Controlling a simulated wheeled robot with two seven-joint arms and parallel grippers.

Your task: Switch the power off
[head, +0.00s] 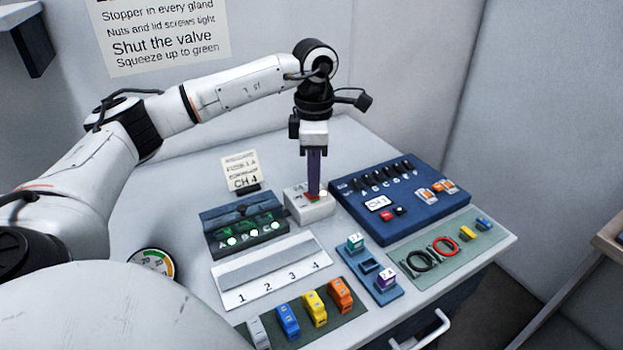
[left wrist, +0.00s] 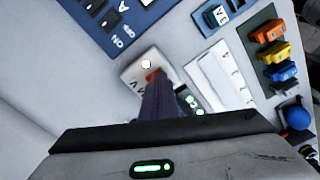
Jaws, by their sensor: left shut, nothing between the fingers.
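A small white box (head: 298,205) with a red rocker and dark lettering stands on the bench between the dark lamp unit and the blue panel. It also shows in the left wrist view (left wrist: 133,72), with a round white lamp on top. My left gripper (head: 314,193) points straight down with its purple fingers shut and empty. The fingertips are at the red rocker (head: 312,197) and partly hide it; I cannot tell whether they touch it. In the left wrist view the fingers (left wrist: 157,84) reach the red part. My right gripper is not in view.
A blue panel (head: 436,206) with a row of black connectors is right of the box. A dark unit (head: 213,215) with green lamps is left. A card (head: 241,170) stands behind. A white numbered rack (head: 235,297), colored blocks (head: 288,320) and a green mat (head: 480,240) lie in front.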

